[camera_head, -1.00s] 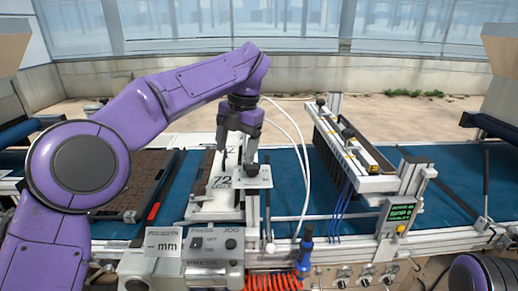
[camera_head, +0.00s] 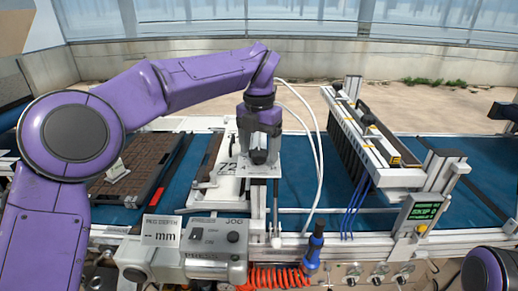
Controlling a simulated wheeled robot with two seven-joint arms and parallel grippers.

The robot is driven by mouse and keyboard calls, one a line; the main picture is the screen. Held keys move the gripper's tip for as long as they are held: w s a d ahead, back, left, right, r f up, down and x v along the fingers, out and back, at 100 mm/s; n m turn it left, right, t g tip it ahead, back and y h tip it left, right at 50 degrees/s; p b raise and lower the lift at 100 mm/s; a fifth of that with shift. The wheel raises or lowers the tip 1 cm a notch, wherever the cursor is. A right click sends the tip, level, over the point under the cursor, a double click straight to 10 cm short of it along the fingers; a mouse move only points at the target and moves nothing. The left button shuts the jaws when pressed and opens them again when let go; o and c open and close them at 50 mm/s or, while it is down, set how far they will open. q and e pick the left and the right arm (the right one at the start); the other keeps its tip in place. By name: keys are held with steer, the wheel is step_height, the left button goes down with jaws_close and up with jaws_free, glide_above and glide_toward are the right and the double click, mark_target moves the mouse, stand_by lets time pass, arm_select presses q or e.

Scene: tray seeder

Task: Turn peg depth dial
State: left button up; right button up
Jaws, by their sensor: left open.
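My left gripper (camera_head: 259,157) reaches in from the left and points down over the press at the middle of the line. Its jaws are open, around or just in front of a small dark knob (camera_head: 259,156), apparently the peg depth dial, above a pale metal plate (camera_head: 261,171). The fingers hide much of the knob, and I cannot tell whether they touch it. A sign (camera_head: 162,231) reading "– mm" stands at the front left, its small upper text unclear. My right gripper is out of view; only part of my right arm shows at lower right.
A press control box (camera_head: 215,250) stands in front. A brown celled tray (camera_head: 132,170) lies on the blue belt at left. The seeder bridge (camera_head: 375,140) and green display (camera_head: 424,211) stand at right.

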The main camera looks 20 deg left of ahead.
arm_select(q)
steer(key=shift+s, duration=0.15)
steer(key=c, duration=1)
steer(key=shift+c, duration=0.2)
steer(key=shift+n, duration=0.3)
steer(key=n+b, duration=0.2)
steer(key=n, duration=0.3)
steer(key=shift+f, duration=0.1)
steer(key=n+b, duration=0.2)
steer(key=n, duration=0.4)
steer(key=o, duration=1)
